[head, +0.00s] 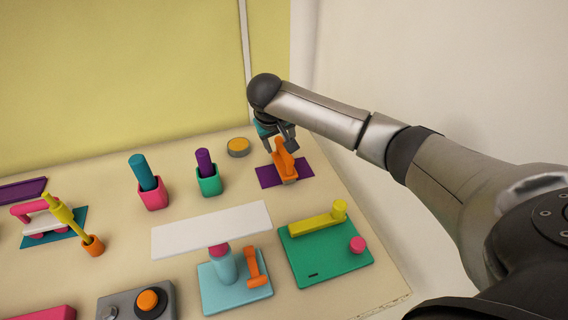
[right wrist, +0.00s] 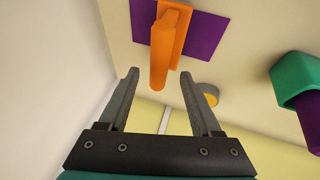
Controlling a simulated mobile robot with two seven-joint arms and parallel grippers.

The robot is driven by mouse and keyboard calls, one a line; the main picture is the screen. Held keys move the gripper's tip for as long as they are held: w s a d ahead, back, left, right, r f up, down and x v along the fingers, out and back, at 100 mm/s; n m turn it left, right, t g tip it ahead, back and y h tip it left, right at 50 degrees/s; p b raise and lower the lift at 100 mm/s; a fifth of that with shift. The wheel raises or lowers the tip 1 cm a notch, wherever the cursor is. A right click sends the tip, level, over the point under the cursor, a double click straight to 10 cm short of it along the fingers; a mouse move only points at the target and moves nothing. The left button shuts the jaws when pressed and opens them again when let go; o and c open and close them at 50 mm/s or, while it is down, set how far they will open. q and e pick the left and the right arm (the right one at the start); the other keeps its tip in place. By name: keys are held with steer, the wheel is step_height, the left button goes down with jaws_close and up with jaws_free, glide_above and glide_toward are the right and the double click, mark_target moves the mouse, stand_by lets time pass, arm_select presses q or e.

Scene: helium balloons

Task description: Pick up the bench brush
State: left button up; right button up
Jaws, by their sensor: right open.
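An orange object with an upright handle, apparently the bench brush (head: 286,166), stands on a purple mat (head: 265,178) at the back right of the table. My right gripper (head: 281,147) is open right above it, pointing down. In the right wrist view the orange handle (right wrist: 165,50) shows between the tips of the two open fingers (right wrist: 160,76), with a gap on each side. I see no finger touching it. The mat also shows in the right wrist view (right wrist: 205,38). My left gripper is not in view.
A yellow-topped round button (head: 238,147) and a green cup with a purple stick (head: 209,182) stand left of the mat. A green board (head: 325,262) with a yellow bar lies in front. The table's right edge is close to the mat.

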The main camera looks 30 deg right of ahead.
mark_target(282, 146)
steer(key=x, duration=0.4)
steer(key=shift+s+b, duration=0.15)
steer(key=shift+b, duration=0.25)
steer(key=shift+c, duration=0.2)
jaws_close()
